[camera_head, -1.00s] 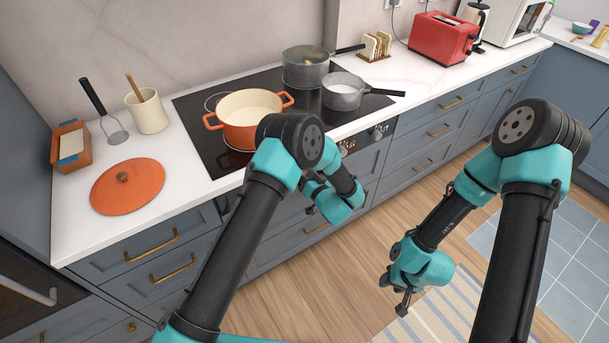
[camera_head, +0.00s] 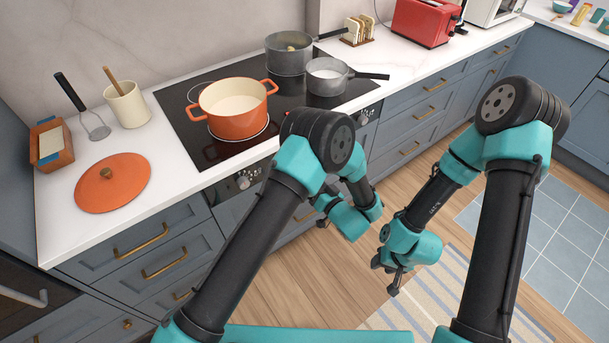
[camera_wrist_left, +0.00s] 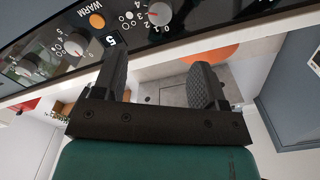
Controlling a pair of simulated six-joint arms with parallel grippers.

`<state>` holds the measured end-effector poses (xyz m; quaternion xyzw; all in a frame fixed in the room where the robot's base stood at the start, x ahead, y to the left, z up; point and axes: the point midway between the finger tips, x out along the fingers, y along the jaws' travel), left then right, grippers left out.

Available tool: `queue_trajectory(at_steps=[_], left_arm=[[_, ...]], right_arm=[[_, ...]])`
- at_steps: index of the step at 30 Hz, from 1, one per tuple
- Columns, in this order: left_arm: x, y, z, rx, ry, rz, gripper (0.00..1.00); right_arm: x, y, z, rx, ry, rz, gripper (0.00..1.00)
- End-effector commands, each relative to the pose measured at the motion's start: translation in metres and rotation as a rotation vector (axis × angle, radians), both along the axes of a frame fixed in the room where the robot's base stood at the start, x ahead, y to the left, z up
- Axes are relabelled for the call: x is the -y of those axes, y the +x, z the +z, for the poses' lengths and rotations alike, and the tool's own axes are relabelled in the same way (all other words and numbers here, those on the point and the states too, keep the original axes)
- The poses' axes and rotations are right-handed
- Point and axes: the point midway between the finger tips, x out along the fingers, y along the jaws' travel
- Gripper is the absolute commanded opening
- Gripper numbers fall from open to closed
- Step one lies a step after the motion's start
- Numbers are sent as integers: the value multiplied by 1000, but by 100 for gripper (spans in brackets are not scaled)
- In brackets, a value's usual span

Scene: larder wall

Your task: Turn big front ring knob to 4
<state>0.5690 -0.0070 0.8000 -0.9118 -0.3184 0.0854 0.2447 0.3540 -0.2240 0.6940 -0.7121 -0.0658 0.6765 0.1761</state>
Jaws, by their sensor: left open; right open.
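The stove's control panel shows silver knobs at the left (camera_head: 243,182) and a further set at the right (camera_head: 362,117), partly behind my left arm. In the left wrist view, a knob with a red pointer mark (camera_wrist_left: 158,12) sits at the top, with printed numbers around it. Which is the big front ring knob, I cannot tell. My left gripper (camera_wrist_left: 160,82) is open and empty, apart from the knobs. My right gripper (camera_head: 388,277) is open and empty over the floor.
On the black cooktop (camera_head: 200,150) stand an orange pot (camera_head: 236,124) and two grey saucepans (camera_head: 290,58) (camera_head: 327,82). An orange lid (camera_head: 112,183) lies on the white counter. Drawers with brass handles (camera_head: 140,241) are below.

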Motion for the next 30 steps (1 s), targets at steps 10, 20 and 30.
queue_trajectory(at_steps=[10,20,30], left_arm=[[29,-36,0,0,0,-1,66],[30,-38,0,0,0,0,66],[20,-31,-4,-15,-30,-19,66]], right_arm=[[0,0,0,0,0,0,43],[0,0,0,0,0,0,43],[0,0,0,0,0,0,43]])
